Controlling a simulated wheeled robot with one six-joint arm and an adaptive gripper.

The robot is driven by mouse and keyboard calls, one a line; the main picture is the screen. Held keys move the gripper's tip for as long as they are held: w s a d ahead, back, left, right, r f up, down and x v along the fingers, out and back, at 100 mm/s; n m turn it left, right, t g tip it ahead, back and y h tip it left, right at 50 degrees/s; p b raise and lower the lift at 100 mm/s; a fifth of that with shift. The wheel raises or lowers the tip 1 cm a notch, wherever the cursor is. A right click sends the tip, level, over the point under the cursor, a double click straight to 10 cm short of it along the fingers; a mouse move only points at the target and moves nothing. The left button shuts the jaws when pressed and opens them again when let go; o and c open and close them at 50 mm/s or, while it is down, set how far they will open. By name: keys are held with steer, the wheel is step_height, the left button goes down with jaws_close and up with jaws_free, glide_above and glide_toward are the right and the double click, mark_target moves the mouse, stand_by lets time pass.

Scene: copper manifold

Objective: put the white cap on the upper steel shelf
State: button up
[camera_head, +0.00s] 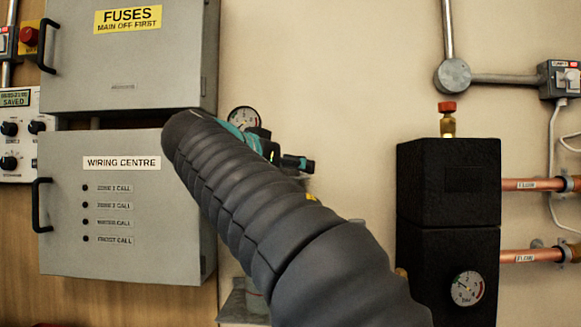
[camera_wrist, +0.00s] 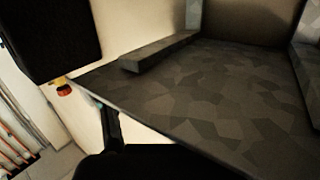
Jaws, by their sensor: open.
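The white cap is not visible in either view. A mottled grey steel surface (camera_wrist: 215,95) with raised edges fills much of the wrist view; it looks like a steel shelf, but I cannot tell whether it is the upper one. My gripper (camera_head: 290,161) is partly hidden behind my dark sleeved arm in the head view. A dark finger of it also shows in the wrist view, near the edge of the steel surface. It is open, and I see nothing held in it.
Grey wiring cabinets (camera_head: 125,205) are on the left wall. A black insulated block (camera_head: 448,185) with copper pipes (camera_head: 530,184) stands right of my arm. A gauge (camera_head: 243,117) sits behind my gripper. A grey metal sheet (camera_head: 243,304) shows low beside my arm.

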steer(key=v, duration=1.2)
steer(key=shift+b, duration=0.4)
